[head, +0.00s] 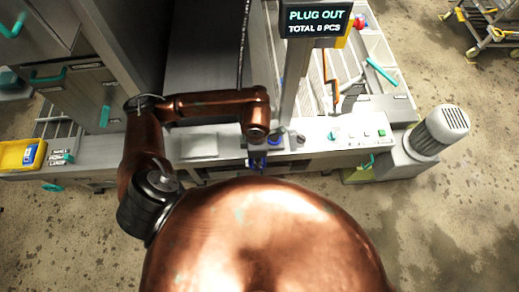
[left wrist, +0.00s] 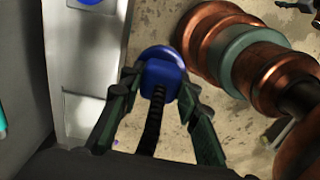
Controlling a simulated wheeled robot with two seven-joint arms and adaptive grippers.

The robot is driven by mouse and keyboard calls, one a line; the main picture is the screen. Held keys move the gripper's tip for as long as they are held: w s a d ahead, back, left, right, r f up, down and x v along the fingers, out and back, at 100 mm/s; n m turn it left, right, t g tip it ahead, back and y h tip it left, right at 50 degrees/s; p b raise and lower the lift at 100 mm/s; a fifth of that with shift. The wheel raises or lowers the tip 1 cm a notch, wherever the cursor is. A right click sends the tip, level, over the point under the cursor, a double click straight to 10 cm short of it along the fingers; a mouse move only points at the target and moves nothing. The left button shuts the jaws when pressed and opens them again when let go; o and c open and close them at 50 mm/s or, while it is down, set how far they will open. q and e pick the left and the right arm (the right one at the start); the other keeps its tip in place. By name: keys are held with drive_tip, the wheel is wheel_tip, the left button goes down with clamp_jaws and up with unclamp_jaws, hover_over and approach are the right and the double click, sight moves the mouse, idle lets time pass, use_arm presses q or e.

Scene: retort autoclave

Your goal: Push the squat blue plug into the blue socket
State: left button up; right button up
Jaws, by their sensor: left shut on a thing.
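My left gripper (left wrist: 160,84) is shut on the squat blue plug (left wrist: 161,68). The plug sits between the two dark green fingers, with a black ribbed cable running back from it. In the head view the plug (head: 257,163) is a small blue patch below the end of my copper left arm, at the front edge of the console. A blue round piece, which looks like the blue socket (head: 275,141), lies just right of the arm's end. It also shows cut off at the top of the left wrist view (left wrist: 90,2), apart from the plug. My right gripper is out of view.
A display (head: 316,22) reading "PLUG OUT" stands on a post (head: 295,85) behind the console. A grey knob (head: 300,139) and a button panel (head: 358,134) lie to the right, then a grey motor (head: 440,130). A yellow bin (head: 14,155) is at far left.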

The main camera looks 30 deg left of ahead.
use_arm(q)
drive_tip(key=shift+w+a+m, duration=0.2)
drive_tip(key=shift+w+m, duration=0.3)
drive_tip(key=shift+m, duration=0.6)
drive_tip(key=w+a+r+m+b, duration=0.2)
drive_tip(key=w+m+b, duration=0.3)
drive_tip(key=m, duration=1.6)
drive_tip(key=w+r, duration=0.1)
drive_tip(key=w, duration=0.1)
drive_tip(key=shift+w+r+m, duration=0.2)
drive_tip(key=shift+w+m, duration=0.2)
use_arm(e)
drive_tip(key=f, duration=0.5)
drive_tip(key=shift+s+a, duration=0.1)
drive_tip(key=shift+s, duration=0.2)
use_arm(q)
drive_tip(key=shift+a, duration=0.1)
